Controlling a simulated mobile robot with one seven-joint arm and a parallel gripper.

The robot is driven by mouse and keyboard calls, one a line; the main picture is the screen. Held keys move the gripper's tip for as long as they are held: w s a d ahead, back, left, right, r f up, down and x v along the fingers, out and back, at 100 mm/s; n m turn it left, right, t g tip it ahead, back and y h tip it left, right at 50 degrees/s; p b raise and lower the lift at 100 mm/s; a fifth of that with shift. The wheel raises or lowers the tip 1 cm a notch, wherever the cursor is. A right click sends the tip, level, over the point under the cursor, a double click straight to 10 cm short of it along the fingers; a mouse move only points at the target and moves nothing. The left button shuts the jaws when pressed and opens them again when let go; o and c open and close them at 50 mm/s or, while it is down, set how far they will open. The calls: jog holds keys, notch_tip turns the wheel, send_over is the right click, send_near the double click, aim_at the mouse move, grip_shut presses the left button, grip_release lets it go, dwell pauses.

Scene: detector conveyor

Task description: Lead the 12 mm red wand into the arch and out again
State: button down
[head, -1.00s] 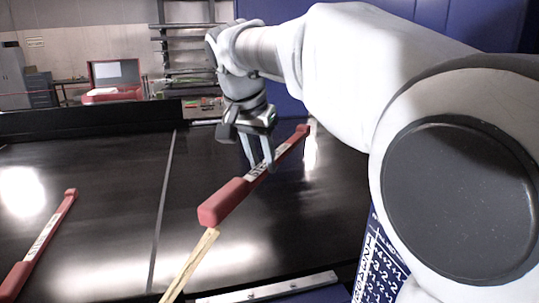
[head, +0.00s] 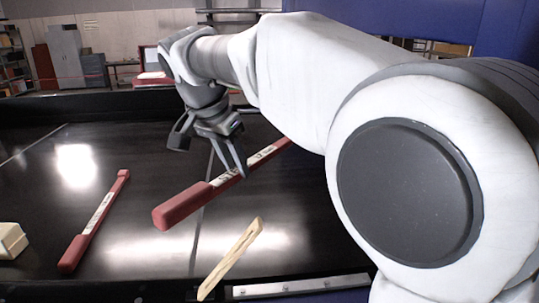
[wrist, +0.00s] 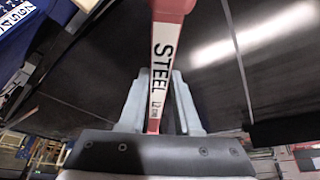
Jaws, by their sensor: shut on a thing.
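My gripper (head: 243,174) is shut on a red wand (head: 180,207) and holds it above the black belt. The wand lies slanted, its thick red handle towards the lower left and its thin end passing behind my arm. In the wrist view the fingers (wrist: 160,105) close around its white label (wrist: 163,60), which reads "STEEL" and a 12 marking. A second red wand (head: 95,222) lies on the belt at the left, apart from my gripper. A large blue structure (head: 400,30) stands behind my arm. I cannot tell any arch opening in it.
A pale wooden stick (head: 232,258) lies near the front metal edge (head: 300,285). A cream block (head: 10,240) sits at the far left. A dark raised edge (head: 70,107) runs along the back. The belt between the two wands is clear.

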jog(key=s+a, duration=0.2)
jog(key=a, duration=0.8)
dwell(0.4)
